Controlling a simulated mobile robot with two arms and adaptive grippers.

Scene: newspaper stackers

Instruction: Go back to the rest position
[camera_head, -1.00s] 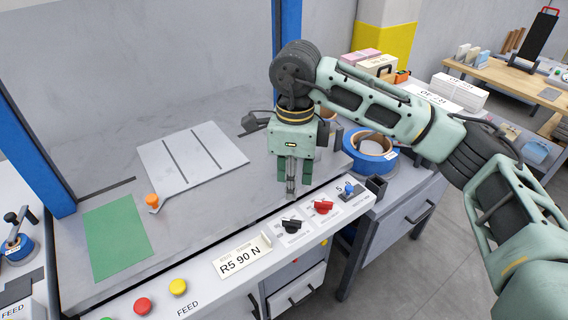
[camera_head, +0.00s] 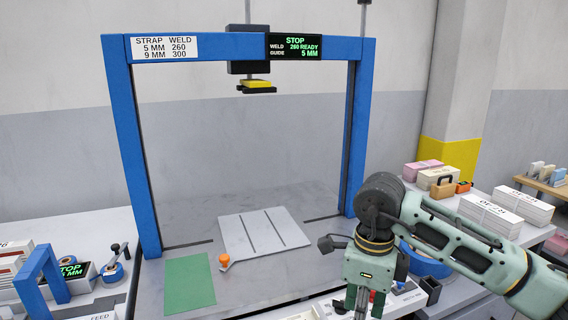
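My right gripper (camera_head: 362,304) comes in from the right and points down over the front right edge of the strapping machine's bench. Its fingers are cut by the bottom edge of the picture, so I cannot tell whether they are open or shut. No held thing shows. The control panel under it is mostly hidden by the arm and the picture's edge. My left gripper does not show.
A blue strap roll (camera_head: 425,262) sits beside my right arm.

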